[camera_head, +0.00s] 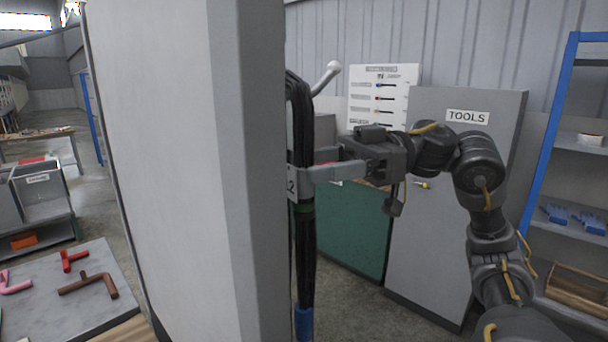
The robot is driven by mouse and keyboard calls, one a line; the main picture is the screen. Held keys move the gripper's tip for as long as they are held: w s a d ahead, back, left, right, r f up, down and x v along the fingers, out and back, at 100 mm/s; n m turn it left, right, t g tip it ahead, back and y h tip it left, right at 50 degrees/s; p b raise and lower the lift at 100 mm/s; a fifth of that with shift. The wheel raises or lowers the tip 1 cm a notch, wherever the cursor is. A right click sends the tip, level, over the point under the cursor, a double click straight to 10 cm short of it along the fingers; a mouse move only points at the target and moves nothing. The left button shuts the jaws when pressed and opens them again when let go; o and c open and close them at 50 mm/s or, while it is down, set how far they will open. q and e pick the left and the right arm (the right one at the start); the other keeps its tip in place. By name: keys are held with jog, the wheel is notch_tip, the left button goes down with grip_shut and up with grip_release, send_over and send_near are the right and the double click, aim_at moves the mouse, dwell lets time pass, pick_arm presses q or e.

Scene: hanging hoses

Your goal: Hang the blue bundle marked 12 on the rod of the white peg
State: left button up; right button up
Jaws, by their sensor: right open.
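A bundle of black hose (306,255) hangs down along the right edge of a large pale panel, which hides part of it. Its blue end (303,323) shows at the bottom. A tag (292,186) on it is cut off by the panel; only a "2" reads. A white rod with a ball end (333,68) sticks out just right of the bundle's top loop; the panel side hides where it starts, and I cannot tell whether the loop rests on it. My right gripper (311,166) is open, its fingers at the bundle by the tag. My left gripper is not in view.
The pale panel (170,170) fills the left middle. A grey TOOLS cabinet (440,210), a green cabinet (350,230) and a blue-framed shelf (548,130) stand behind my right arm. A table (110,265) with red and brown pipe pieces is at lower left.

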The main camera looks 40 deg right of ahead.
jog(key=b+v, duration=0.3)
jog(key=v, duration=0.5)
jog(key=shift+d+b, duration=0.3)
jog(key=shift+b, duration=0.05)
